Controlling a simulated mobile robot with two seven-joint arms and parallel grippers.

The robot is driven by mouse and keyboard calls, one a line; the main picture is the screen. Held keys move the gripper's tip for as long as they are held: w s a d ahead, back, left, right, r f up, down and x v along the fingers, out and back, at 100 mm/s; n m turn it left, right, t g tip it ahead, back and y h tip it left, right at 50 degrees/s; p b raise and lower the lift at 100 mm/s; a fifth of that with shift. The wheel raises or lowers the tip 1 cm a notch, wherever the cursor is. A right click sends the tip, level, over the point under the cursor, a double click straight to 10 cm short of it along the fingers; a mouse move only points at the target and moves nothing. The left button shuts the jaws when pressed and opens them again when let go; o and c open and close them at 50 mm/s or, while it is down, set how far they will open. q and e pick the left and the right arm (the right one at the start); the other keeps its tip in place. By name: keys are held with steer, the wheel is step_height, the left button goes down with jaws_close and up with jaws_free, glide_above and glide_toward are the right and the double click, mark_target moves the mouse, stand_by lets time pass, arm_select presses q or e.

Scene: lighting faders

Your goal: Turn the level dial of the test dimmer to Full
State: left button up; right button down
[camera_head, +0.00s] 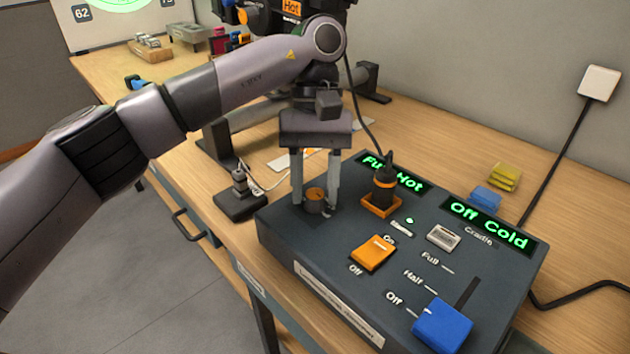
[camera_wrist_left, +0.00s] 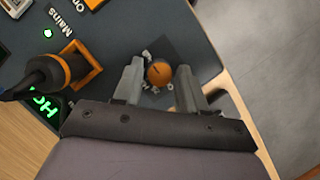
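The test dimmer is a dark grey box (camera_head: 330,245) on the bench. Its level dial (camera_head: 315,201) has an orange cap with a dark pointer line and sits at the box's far left corner; it also shows in the left wrist view (camera_wrist_left: 160,72). My left gripper (camera_head: 315,205) points down over the dial, one finger on each side. In the left wrist view the fingers (camera_wrist_left: 159,85) are apart, with a gap to the dial on both sides. The scale marks around the dial are too small to read. My right gripper is out of view.
A black plug in an orange socket (camera_head: 381,205) stands close right of the gripper. The box also carries an orange On/Off switch (camera_head: 373,253), a blue fader (camera_head: 443,325) near Off and a green display (camera_head: 488,223) reading "Off Cold". A small dark stand (camera_head: 240,200) is at left.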

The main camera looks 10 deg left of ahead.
arm_select(q)
steer(key=shift+o, duration=0.6)
steer(key=p+v, duration=0.1)
steer(key=v, duration=0.4)
steer(key=shift+r+p, duration=0.2)
steer(key=shift+p, duration=0.15)
steer(key=shift+p+v, duration=0.35)
steer(key=shift+v, duration=0.55)
steer(key=shift+w+f, duration=0.1)
